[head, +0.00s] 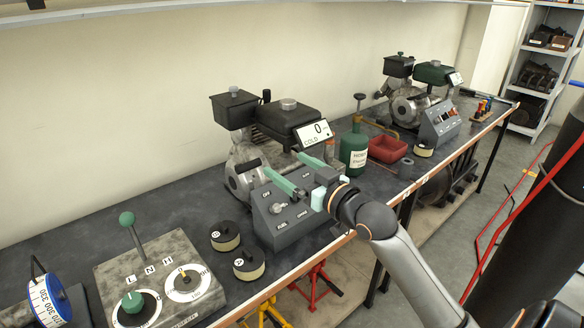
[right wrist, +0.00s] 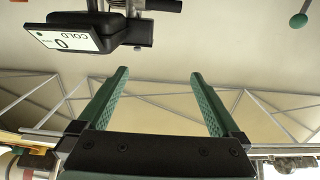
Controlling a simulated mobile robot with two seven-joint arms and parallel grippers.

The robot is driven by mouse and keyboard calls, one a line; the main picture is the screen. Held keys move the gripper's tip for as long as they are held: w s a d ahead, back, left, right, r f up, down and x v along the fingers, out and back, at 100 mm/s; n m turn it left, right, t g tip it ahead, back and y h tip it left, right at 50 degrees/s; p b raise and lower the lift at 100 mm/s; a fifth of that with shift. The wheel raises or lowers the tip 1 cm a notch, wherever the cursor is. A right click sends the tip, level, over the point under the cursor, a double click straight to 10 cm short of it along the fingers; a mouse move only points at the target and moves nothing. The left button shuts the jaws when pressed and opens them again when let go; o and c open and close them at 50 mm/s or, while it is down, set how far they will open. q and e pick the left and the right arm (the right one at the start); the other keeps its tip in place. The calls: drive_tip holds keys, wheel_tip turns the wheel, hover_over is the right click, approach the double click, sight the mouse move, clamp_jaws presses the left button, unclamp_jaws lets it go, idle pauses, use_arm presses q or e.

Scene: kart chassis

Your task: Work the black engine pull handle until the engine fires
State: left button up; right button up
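The near engine (head: 244,178) stands on the bench with a black tank and a display (head: 314,133) reading 0 and COLD. A black pull handle (head: 249,165) appears at its round silver housing. My right gripper (head: 283,162) has its two green fingers apart, with nothing seen between them. It is above the grey control box, right of the handle. In the right wrist view the gripper (right wrist: 157,74) is open and empty, and the display (right wrist: 62,39) shows upside down. A black cylinder at the top edge there may be the handle; I cannot tell. My left gripper is out of view.
A lever plate (head: 205,252) with dials and two black-topped round pots (head: 249,264) are at the left. A green bottle (head: 354,150), a red tray (head: 387,149) and a second engine (head: 408,103) stand to the right. A shelf overhangs the top.

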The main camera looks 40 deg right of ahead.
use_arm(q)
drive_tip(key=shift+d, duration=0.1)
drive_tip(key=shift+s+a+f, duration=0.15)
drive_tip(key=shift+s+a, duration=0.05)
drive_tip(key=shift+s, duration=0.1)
use_arm(e)
drive_tip(key=s, duration=1.2)
drive_tip(key=shift+s+d, duration=0.2)
drive_tip(key=shift+d, duration=0.25)
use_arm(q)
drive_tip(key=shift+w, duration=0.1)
